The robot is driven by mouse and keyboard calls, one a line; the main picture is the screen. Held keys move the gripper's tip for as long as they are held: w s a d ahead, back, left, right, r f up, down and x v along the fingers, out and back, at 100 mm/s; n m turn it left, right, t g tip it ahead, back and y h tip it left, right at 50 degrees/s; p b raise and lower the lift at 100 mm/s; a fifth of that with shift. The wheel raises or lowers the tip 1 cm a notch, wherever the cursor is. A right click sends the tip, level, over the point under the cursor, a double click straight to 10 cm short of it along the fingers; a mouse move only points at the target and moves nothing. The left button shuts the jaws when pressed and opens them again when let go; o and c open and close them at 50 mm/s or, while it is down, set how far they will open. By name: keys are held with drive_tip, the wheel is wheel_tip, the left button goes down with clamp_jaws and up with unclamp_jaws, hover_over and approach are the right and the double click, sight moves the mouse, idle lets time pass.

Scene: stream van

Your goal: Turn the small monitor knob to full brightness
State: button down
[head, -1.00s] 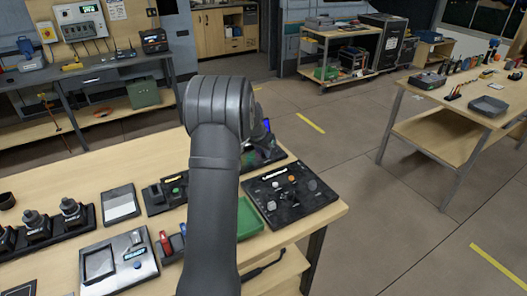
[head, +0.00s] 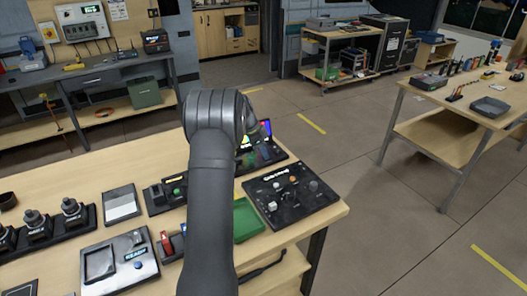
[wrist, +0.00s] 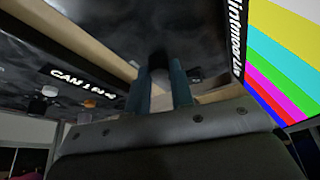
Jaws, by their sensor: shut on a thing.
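The small monitor (head: 266,129) stands at the far right of the bench, partly behind my arm in the head view. Its screen shows vivid colour bars, which fill the right of the wrist view (wrist: 288,60). My gripper (wrist: 160,92) is shut on the dark small knob (wrist: 160,62) by the monitor; the knob shows between the two fingers. White lettering runs along the monitor's edge. In the head view my arm hides the gripper and the knob.
Other devices fill the bench to the left. Open floor lies to the right.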

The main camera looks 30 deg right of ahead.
drive_tip(key=shift+m, duration=0.4)
drive_tip(key=c, duration=1.3)
unclamp_jaws()
drive_tip(key=v, duration=1.7)
drive_tip(key=shift+w+r, duration=0.2)
drive_tip(key=shift+w, duration=0.1)
drive_tip(key=shift+d, duration=0.1)
drive_tip(key=x, duration=1.7)
drive_tip(key=shift+s+f, duration=0.2)
drive_tip(key=shift+s, duration=0.1)
